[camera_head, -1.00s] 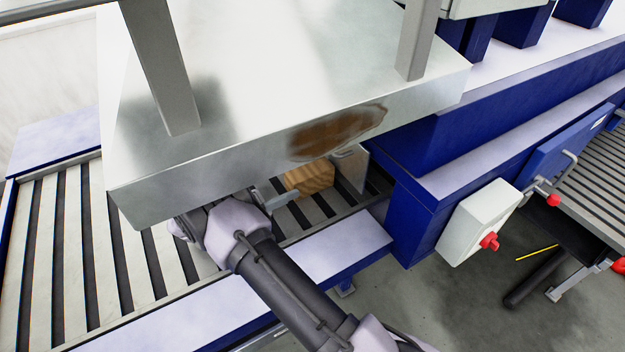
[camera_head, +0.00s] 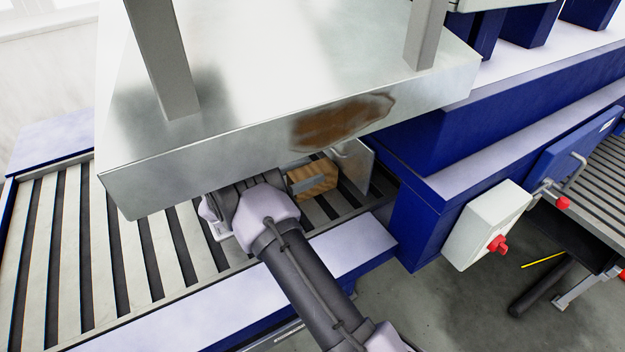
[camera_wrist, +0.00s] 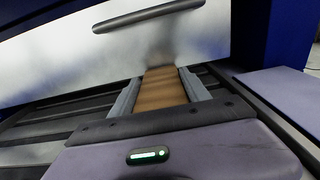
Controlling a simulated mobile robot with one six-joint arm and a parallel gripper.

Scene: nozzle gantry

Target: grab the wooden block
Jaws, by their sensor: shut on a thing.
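The wooden block (camera_head: 318,180) is light brown with visible grain. It sits under the front edge of the metal hood, just above the slatted bed. In the wrist view the block (camera_wrist: 161,88) lies between the two grey fingers of my gripper (camera_wrist: 160,90), which are shut on it. The far finger and the block's far side are hidden there. I cannot tell whether the block still touches the slats.
The shiny metal hood (camera_head: 240,150), with a rusty patch, hangs close above my wrist. The slatted bed (camera_head: 120,240) runs underneath, with a pale front rail (camera_head: 330,245). A metal plate (camera_head: 356,165) stands just right of the block. A blue frame (camera_head: 420,220) and a switch box (camera_head: 484,225) are further right.

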